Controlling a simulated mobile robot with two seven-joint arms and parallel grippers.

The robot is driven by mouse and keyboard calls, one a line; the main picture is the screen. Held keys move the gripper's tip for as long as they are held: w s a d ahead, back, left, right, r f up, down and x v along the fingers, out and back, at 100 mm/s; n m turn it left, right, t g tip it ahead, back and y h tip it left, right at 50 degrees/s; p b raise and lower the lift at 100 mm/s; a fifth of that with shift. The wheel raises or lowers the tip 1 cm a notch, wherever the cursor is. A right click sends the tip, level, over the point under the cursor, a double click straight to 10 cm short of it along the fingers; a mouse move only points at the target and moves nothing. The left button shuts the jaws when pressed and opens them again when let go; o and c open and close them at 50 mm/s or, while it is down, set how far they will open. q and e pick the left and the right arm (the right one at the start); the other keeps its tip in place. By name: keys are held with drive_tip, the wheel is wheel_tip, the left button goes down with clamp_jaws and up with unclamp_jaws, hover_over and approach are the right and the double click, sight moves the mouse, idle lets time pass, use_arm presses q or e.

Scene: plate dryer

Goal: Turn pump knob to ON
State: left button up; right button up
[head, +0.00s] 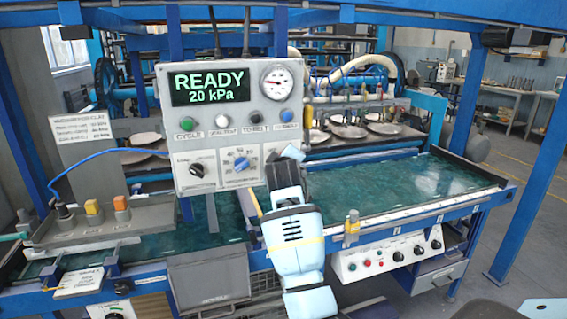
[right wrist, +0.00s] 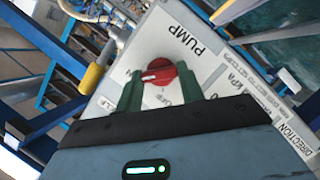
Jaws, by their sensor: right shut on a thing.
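The pump knob (right wrist: 158,73) is red with a white pointer line and sits on a grey panel face under the word PUMP in the right wrist view. My right gripper (right wrist: 160,84) has its dark green fingers on either side of the knob and is shut on it. The small position labels around the knob are partly hidden, so I cannot tell its setting. In the head view my right gripper (head: 283,158) is at the lower right of the control panel (head: 223,147) and hides the knob. My left gripper is not in view.
The panel display (head: 209,85) reads READY 20 kPa, with a round gauge (head: 277,83) beside it. A black knob (head: 197,170) and a blue knob (head: 241,163) are left of my gripper. A green work surface (head: 400,195) extends behind and right.

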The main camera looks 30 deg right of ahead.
drive_tip(key=shift+m+y, duration=0.3)
drive_tip(key=shift+m, duration=0.1)
idle(0.3)
drive_tip(key=o, duration=1)
drive_tip(key=v, duration=0.8)
